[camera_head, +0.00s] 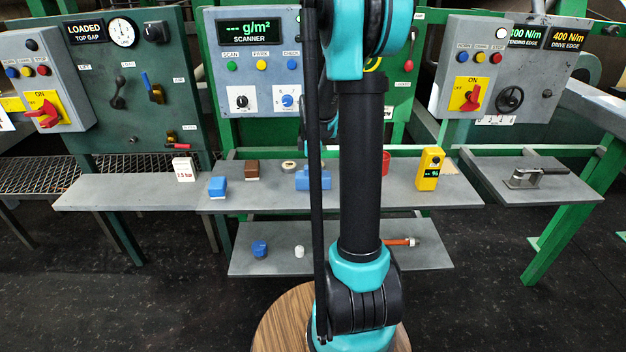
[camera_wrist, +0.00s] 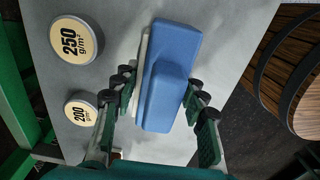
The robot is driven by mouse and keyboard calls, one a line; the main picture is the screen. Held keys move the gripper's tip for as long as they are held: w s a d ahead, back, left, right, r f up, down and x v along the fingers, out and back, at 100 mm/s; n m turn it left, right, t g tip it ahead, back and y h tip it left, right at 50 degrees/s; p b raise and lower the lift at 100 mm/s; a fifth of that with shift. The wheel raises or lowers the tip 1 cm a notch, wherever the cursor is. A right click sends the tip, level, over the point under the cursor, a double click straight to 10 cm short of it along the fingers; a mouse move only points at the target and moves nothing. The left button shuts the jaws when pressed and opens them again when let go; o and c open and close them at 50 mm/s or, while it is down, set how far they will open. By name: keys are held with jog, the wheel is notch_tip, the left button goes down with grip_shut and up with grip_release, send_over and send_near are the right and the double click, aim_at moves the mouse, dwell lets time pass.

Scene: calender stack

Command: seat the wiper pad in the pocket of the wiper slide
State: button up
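A blue block with a raised grip and a pale underside (camera_wrist: 165,85), possibly the wiper pad, lies on a grey shelf (camera_wrist: 215,25). In the head view the blue block (camera_head: 314,180) is partly hidden by my arm. My gripper (camera_wrist: 158,90) is over it in the wrist view, one finger on each side of the block. The fingers are spread, and I see no clear squeeze on it. A smaller blue block with a pale base (camera_head: 217,187) and a brown block with a pale base (camera_head: 252,170) stand to its left. I cannot identify the wiper slide or its pocket.
Discs marked 250 (camera_wrist: 76,40) and 200 (camera_wrist: 81,112) lie beside the block. A yellow meter (camera_head: 429,168) and a red item (camera_head: 386,163) stand to the right. A white box (camera_head: 183,169) stands left. A lower shelf (camera_head: 270,262) holds small parts.

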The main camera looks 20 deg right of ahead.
grip_shut()
